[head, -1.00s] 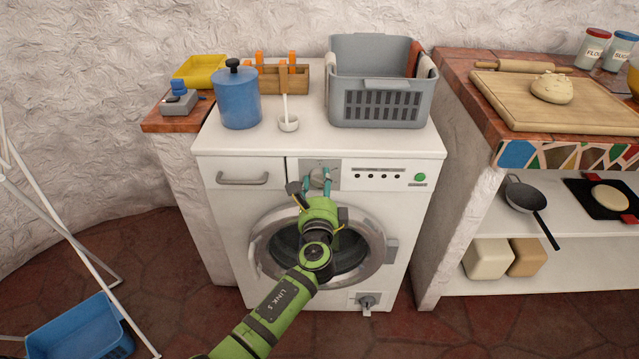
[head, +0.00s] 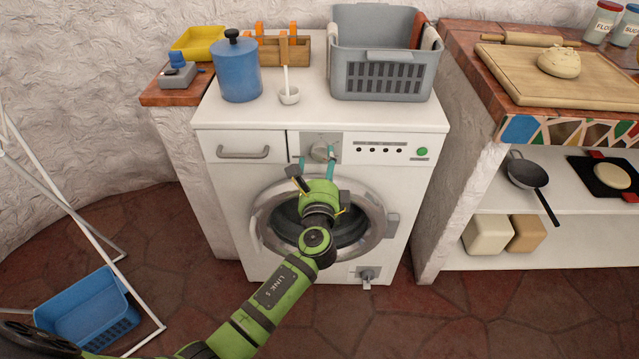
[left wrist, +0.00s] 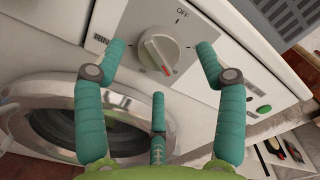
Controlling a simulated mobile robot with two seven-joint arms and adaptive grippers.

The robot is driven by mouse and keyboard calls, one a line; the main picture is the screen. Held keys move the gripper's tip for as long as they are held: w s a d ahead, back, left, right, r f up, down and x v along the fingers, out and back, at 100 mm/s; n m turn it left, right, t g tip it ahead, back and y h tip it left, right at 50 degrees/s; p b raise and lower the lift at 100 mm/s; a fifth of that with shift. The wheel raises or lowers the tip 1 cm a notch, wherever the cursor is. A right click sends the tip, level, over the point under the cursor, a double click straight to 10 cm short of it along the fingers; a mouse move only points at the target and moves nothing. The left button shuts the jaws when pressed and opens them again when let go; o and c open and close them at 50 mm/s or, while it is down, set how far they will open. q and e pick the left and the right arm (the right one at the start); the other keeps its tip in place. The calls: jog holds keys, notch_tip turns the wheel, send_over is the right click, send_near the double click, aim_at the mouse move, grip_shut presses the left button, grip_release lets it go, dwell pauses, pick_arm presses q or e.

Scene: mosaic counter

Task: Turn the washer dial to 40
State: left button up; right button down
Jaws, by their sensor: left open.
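The washer (head: 220,190) is white with a round door. Its grey dial (head: 321,152) sits on a silver panel at the top front. In the left wrist view the dial (left wrist: 158,50) has a red pointer mark at its lower edge, well away from the OFF label at the top. The smaller scale markings are too blurred to read. My left gripper (head: 316,160) is open in front of the panel, its teal fingertips to the left and right of the dial. In the wrist view, gaps show between the fingers and the dial. My right gripper is not in view.
The washer's drawer (head: 243,147) is left of the dial, and a green button (head: 422,152) is at the right. A blue pot (head: 238,75), a white ladle (head: 289,95) and a grey basket (head: 382,78) stand on top. A drying rack (head: 60,190) is at the left.

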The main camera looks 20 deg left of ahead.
pick_arm(q)
jog(key=v, duration=0.9)
jog(key=shift+s+r, duration=0.1)
